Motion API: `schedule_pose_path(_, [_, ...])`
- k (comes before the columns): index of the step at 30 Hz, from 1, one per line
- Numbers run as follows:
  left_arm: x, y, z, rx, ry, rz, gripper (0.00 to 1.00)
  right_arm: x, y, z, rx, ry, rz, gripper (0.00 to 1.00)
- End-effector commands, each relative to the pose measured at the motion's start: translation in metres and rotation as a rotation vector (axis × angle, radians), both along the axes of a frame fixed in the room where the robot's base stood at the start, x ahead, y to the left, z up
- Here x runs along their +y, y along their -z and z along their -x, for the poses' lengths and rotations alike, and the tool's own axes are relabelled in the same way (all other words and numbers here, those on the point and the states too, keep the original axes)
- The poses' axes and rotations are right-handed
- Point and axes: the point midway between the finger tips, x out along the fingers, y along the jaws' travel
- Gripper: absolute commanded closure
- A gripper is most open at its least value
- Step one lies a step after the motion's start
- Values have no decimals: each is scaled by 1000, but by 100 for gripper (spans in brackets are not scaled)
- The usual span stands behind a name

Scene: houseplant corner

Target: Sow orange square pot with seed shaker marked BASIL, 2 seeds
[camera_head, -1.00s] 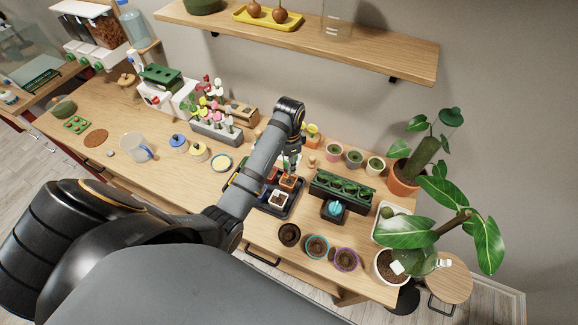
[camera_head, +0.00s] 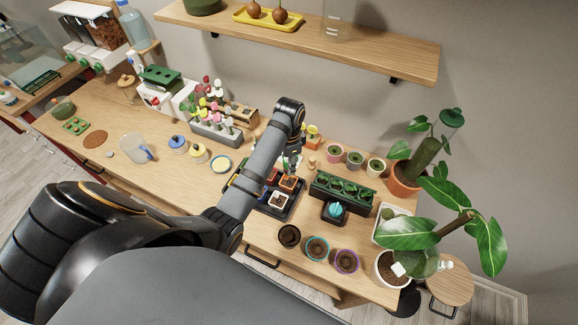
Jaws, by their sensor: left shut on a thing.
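The orange square pot (camera_head: 288,183) stands in a dark tray (camera_head: 296,207) on the bench, among other small square pots. My left gripper (camera_head: 292,158) is just above and behind the orange pot, mostly hidden by its own arm. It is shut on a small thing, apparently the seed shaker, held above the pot. The shaker is too small and too covered to make out its marking, and no seeds can be made out. My right gripper is not in view.
A white square pot (camera_head: 279,201) sits in the same tray. A green planter (camera_head: 342,190) and a turquoise-topped item (camera_head: 335,209) stand to the right. Round pots (camera_head: 317,247) line the front edge. A clear jug (camera_head: 134,148) and lidded jars (camera_head: 197,152) are left.

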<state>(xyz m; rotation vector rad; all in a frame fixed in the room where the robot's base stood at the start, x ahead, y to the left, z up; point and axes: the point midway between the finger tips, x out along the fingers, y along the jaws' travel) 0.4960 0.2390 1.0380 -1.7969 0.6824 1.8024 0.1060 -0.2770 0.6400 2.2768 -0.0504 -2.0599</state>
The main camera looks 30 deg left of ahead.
Motion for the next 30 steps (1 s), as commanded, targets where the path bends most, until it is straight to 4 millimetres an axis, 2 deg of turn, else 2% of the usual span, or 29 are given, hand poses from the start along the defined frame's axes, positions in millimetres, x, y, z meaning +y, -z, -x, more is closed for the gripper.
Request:
schedule_pose_path(3, [0,18,1,1,0,0,95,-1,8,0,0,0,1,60])
schedule_pose_path(10, [0,37,0,0,0,0,95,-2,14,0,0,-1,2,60])
schedule_pose_path(30, [0,41,0,-1,0,0,95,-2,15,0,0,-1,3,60])
